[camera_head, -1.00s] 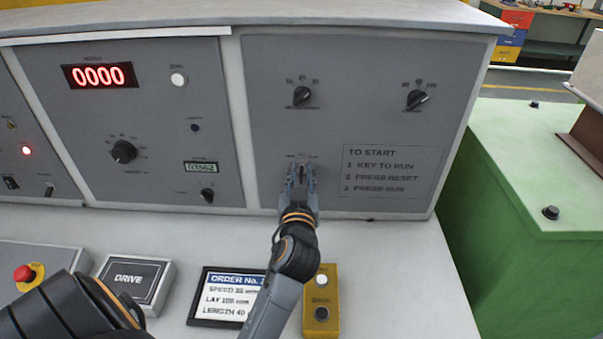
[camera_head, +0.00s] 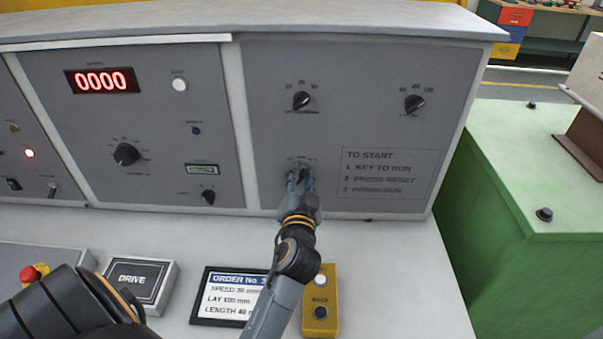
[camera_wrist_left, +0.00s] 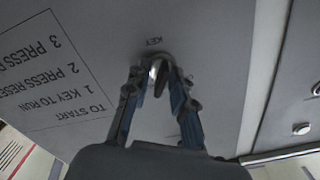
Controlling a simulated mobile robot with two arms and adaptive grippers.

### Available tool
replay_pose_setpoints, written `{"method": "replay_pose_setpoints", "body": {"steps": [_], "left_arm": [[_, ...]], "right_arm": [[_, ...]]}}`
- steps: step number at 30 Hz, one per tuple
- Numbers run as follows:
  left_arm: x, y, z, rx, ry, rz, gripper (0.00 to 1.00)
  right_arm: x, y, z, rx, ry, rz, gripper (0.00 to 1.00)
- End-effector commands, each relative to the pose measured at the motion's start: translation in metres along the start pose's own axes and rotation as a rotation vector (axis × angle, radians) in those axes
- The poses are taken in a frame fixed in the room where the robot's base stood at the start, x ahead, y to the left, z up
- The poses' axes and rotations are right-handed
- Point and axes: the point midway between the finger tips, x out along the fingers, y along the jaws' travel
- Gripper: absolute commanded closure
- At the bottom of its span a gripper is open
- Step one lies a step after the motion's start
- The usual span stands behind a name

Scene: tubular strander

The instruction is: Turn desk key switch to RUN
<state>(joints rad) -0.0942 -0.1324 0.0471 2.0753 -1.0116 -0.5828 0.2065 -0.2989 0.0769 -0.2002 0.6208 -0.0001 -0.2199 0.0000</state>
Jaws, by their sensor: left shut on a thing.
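The key switch (camera_wrist_left: 158,72) is on the grey desk panel (camera_head: 262,140), to the left of the TO START notice. In the left wrist view the word KEY shows beside it. My left gripper (camera_head: 301,175) is at the switch, its two fingers closed on the key from both sides; it also shows in the left wrist view (camera_wrist_left: 157,88). In the head view the fingers hide most of the switch, and I cannot read which position the key points to. My right gripper is not in view.
Two black selector knobs, left (camera_head: 301,100) and right (camera_head: 414,103), sit higher on the panel. The TO START notice (camera_head: 388,174) is right of the gripper. A yellow button box (camera_head: 322,300) and an order card (camera_head: 228,296) lie on the desk below my arm.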

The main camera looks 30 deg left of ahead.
Motion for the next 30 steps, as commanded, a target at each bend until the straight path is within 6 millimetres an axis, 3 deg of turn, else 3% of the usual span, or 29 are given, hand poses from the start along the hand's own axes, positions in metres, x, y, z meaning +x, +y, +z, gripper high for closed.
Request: {"method": "replay_pose_setpoints", "body": {"steps": [12, 29, 30], "left_arm": [[0.0005, -0.0005, -0.0001, 0.197, -0.001, -0.002, 1.0], [0.0006, -0.0006, 0.0001, 0.226, 0.0, -0.003, 1.0], [0.0006, -0.0006, 0.0001, 0.226, 0.0, -0.003, 0.7]], "right_arm": [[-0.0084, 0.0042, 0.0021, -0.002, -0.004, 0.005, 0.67], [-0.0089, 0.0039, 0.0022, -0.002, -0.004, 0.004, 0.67], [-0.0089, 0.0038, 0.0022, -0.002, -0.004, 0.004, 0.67]]}}
